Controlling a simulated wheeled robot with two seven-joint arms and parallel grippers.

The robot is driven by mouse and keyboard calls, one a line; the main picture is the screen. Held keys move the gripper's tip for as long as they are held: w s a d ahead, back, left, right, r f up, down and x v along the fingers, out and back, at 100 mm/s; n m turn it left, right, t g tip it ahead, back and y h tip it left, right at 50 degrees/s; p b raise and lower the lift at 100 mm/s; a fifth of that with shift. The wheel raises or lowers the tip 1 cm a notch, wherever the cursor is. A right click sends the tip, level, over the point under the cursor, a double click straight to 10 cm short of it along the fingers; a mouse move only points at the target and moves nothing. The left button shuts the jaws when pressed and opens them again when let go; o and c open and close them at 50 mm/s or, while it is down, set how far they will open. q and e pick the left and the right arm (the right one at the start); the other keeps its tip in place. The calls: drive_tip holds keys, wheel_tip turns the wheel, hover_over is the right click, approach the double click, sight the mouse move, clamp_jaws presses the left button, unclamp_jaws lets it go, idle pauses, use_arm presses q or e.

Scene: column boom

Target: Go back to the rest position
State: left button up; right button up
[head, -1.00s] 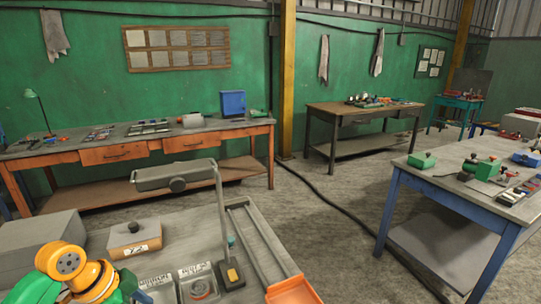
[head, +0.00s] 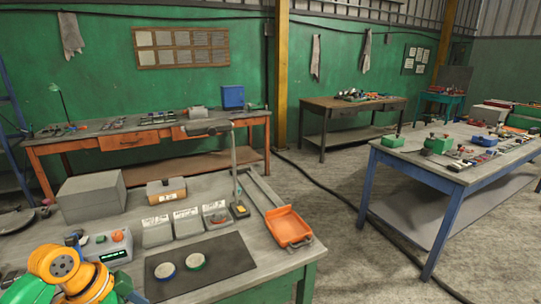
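The task names no object. An orange and green arm of mine (head: 68,272) shows at the lower left, bent, beside the near workbench. No gripper finger of this arm can be made out. My other arm is outside the picture. The near workbench (head: 300,266) lies in front of me. I see nothing held.
Behind are labelled grey bins (head: 186,222), a grey block (head: 91,197), a boom post (head: 235,165) and an orange tray (head: 288,226). A blue-legged table (head: 447,195) stands right; floor between (head: 350,240) is clear except a cable.

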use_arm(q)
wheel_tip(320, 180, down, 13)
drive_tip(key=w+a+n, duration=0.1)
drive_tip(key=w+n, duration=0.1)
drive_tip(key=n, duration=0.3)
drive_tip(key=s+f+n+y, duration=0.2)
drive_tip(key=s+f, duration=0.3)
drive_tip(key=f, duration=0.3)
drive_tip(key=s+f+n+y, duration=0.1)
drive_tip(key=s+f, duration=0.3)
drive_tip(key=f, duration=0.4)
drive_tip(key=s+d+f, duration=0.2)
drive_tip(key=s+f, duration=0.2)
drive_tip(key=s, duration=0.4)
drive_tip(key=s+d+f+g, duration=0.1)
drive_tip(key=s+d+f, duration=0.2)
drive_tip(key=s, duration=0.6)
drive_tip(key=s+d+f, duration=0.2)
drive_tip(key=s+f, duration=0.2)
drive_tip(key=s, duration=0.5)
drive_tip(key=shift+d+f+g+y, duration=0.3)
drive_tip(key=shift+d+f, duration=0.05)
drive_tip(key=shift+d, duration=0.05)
